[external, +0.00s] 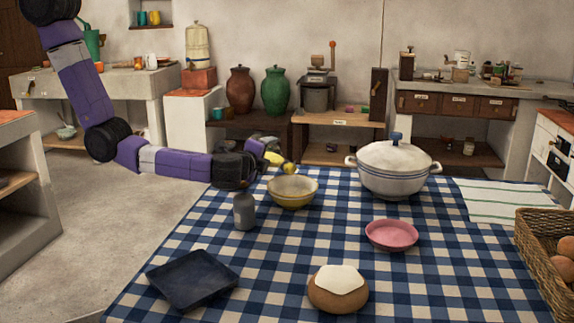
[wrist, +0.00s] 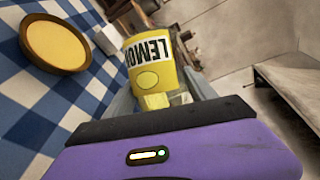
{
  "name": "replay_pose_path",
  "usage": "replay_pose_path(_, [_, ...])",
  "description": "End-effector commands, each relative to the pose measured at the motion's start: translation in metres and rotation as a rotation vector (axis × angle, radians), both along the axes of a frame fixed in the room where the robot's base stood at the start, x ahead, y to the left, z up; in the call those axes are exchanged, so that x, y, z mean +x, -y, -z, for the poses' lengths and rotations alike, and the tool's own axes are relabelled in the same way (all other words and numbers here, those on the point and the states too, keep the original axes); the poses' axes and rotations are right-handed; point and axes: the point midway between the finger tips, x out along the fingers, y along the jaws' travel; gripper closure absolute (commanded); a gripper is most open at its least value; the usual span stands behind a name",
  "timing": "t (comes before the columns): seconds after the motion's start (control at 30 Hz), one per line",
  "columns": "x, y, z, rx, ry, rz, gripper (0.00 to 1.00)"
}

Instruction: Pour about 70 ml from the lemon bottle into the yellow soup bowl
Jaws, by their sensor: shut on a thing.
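The lemon bottle (wrist: 152,62) is yellow with a white label reading LEMON. My gripper (external: 258,158) is shut on it. In the external view the bottle (external: 273,158) is tipped over, largely hidden behind the gripper, with a yellow end (external: 290,169) above the far rim of the bowl. The yellow soup bowl (external: 293,192) stands upright on the checked table, just right of and below the gripper. In the wrist view the bowl (wrist: 55,42) is at upper left, with a yellow inside and brown rim. I cannot make out a stream or the liquid level.
A grey cup (external: 244,212) stands near the bowl's left front. A lidded white pot (external: 393,170) is to the right, with a pink dish (external: 391,235) in front. A dark tray (external: 193,279) and an iced bun (external: 338,290) lie nearer. A basket (external: 545,262) is at far right.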

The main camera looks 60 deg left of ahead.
Motion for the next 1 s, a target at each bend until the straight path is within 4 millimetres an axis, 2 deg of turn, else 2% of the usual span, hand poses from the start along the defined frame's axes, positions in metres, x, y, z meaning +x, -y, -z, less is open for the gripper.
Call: replay_pose_path(1.0, [0.0007, 0.0000, -0.0085, 0.072, -0.010, -0.001, 1.00])
